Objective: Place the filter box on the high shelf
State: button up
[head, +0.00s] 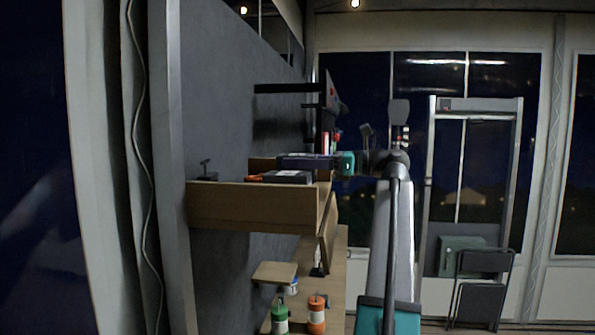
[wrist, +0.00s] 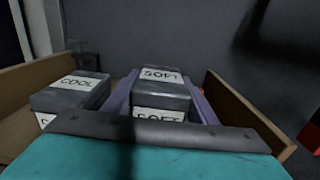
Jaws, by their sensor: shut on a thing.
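The filter box, dark grey with white "SOFT" labels (wrist: 161,90), sits between the two purple fingers of my gripper (wrist: 160,98) in the wrist view. In the head view my teal-ended gripper (head: 305,161) reaches left over the wooden wall shelf (head: 250,204), level and just above its front edge. I cannot tell whether the held box touches the shelf. A second grey box labelled "COOL" (wrist: 78,92) stands to its left, apart from it. Wooden side walls (wrist: 243,112) flank both boxes in the wrist view.
A dark narrow shelf (head: 286,88) juts from the grey wall above. A dark flat item (head: 287,177) lies near the wooden shelf's front. Below are a small wooden ledge (head: 274,272), a green bottle (head: 280,319) and an orange bottle (head: 317,314). A folding chair (head: 480,285) stands right.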

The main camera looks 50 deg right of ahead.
aim_at(316, 172)
jog(key=shift+f+p, duration=0.4)
jog(key=shift+f, duration=0.9)
jog(key=o, duration=1.2)
jog(key=shift+f, duration=0.1)
jog(key=b+v, duration=0.4)
jog(key=v, duration=0.6)
jog(key=shift+s+d, duration=0.2)
jog(key=shift+s, duration=0.05)
jog(key=shift+s+d, duration=0.35)
jog(key=shift+s, duration=0.3)
